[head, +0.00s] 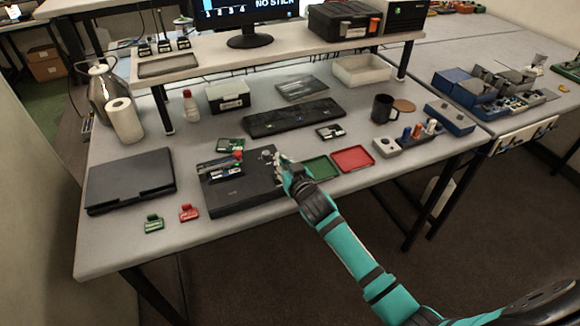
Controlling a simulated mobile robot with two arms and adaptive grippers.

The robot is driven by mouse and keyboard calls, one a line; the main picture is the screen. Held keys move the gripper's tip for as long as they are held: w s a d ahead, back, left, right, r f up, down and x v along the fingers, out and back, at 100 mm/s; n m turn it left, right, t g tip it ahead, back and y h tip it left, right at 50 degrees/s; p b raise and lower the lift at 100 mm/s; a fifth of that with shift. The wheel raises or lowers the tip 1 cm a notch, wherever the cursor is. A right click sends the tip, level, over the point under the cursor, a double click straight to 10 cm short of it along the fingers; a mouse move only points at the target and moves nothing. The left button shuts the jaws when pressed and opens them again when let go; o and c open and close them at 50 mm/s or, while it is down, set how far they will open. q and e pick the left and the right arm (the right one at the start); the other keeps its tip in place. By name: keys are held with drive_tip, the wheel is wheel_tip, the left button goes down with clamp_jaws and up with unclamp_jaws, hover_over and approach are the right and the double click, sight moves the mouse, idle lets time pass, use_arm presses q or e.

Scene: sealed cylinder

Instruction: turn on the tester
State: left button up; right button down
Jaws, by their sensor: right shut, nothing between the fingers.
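The tester looks to be the black box (240,192) near the front middle of the grey table. A small device with a red part (238,155) sits on its top, beside a green circuit board. My right gripper (279,158) is shut and empty at the right end of the box's top, next to a small round knob-like part (267,154). I cannot tell whether the fingers touch it. The gripper and wrist hide the box's right edge. My left gripper is not in view.
A green tray (320,168) and a red tray (353,159) lie right of the box. A closed laptop (130,180) is at left. Green (153,223) and red (188,212) tags lie in front. A keyboard (293,118) and mug (382,108) are behind, below a shelf with a monitor.

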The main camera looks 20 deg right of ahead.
drive_tip(key=r+v, duration=0.1)
drive_tip(key=v, duration=0.5)
drive_tip(key=shift+w+b, duration=0.2)
drive_tip(key=shift+b, duration=0.25)
drive_tip(key=shift+d+r, duration=0.1)
